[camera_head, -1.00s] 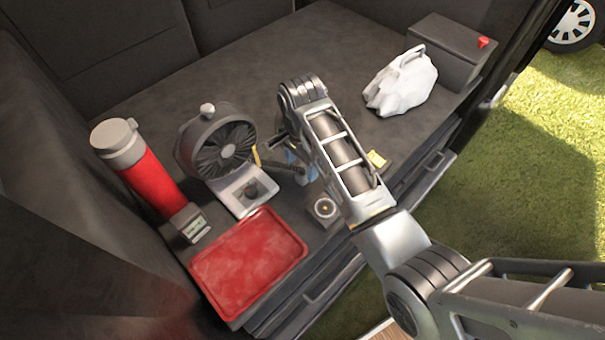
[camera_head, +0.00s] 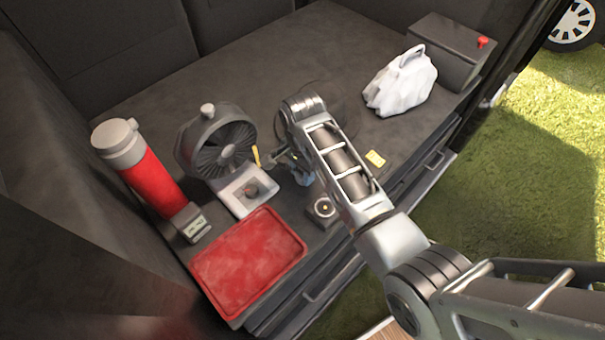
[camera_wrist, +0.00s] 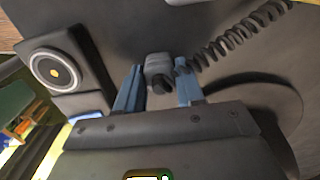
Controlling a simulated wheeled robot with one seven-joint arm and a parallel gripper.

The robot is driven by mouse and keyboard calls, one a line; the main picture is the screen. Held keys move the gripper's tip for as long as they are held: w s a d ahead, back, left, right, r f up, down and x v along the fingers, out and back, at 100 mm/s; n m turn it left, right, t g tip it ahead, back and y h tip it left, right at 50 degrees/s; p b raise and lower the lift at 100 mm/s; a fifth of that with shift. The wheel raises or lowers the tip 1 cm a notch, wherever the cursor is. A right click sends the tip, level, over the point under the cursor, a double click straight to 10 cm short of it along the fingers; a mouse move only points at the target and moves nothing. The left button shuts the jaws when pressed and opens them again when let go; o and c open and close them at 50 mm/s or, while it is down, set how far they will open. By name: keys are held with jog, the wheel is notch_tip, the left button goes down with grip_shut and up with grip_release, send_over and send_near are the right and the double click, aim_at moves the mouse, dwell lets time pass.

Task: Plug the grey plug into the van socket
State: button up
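The grey plug (camera_wrist: 159,72) is between the two blue fingers of my gripper (camera_wrist: 158,80) in the wrist view. A dark coiled cable (camera_wrist: 238,36) runs from behind the right finger toward the upper right. The van socket (camera_wrist: 55,72) is a round silver ring with a yellow centre on a dark block, left of the gripper and apart from the plug. The socket also shows in the head view (camera_head: 323,207), just below my gripper (camera_head: 300,174). My arm partly hides the gripper and plug there.
A black fan (camera_head: 215,142) on a light base and a red flask (camera_head: 150,175) stand to the left. A red tray (camera_head: 248,262) lies near the front edge. A white bag (camera_head: 401,82) and a dark box (camera_head: 447,50) are at the back right.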

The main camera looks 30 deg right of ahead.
jog(key=c, duration=0.5)
jog(key=shift+r, duration=0.1)
jog(key=shift+r, duration=0.2)
notch_tip(320, 180, up, 4)
jog(key=shift+w+f, duration=0.1)
jog(key=shift+f, duration=0.15)
jog(key=s+d+r, duration=0.6)
jog(key=d+r, duration=0.1)
jog(key=d, duration=0.3)
jog(key=shift+b, duration=0.45)
